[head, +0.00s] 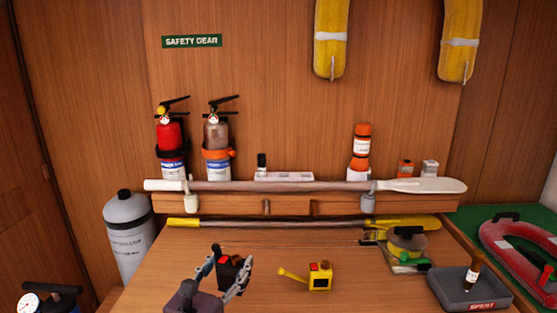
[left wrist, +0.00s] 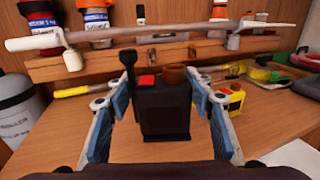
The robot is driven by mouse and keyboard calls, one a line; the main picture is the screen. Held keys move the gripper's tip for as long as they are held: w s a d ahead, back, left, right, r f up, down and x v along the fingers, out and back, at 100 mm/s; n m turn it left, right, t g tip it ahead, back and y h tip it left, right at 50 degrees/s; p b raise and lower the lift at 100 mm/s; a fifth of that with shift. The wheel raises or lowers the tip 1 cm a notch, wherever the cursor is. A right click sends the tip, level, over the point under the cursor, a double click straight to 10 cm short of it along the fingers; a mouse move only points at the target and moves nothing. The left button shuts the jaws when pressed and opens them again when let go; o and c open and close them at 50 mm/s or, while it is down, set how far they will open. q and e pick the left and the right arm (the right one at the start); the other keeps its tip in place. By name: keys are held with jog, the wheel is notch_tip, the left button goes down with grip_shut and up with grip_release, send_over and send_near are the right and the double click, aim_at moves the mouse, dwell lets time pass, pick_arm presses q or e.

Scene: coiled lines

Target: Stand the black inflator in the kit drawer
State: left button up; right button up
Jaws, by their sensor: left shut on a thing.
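The black inflator (left wrist: 163,108) is a dark upright block with a red button, an orange-brown cap and a black lever on its left. My left gripper (left wrist: 161,112) is shut on it, with a blue-padded finger on each side. In the head view the left gripper (head: 233,264) holds the inflator (head: 230,274) over the front left of the wooden table. Its lower end is partly hidden, so I cannot tell whether it touches the table. A wooden front (head: 290,206) with two dark pulls lies under the shelf; I cannot tell whether it is the kit drawer. My right gripper is not in view.
A yellow inflator (head: 320,278) stands right of the left gripper. A paddle (head: 300,187) lies across the shelf front and another (head: 300,222) behind the table. A grey tray marked SPENT (head: 482,306) is at right. A grey cylinder (head: 128,238) stands at left.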

pick_arm(q)
jog(key=s+a+f+n+y, duration=0.1)
jog(key=s+a+f, duration=0.1)
jog(key=s, duration=0.6)
jog(key=s+a+f+n+y, duration=0.1)
jog(key=s+a+f+y, duration=0.1)
jog(key=s, duration=0.6)
jog(key=s+a+f+n+y, duration=0.1)
jog(key=s+a+f+y, duration=0.1)
jog(key=s, duration=0.6)
jog(key=shift+s+a+f+t, duration=0.2)
jog(key=shift+a+f+t, duration=0.2)
jog(key=shift+a, duration=0.45)
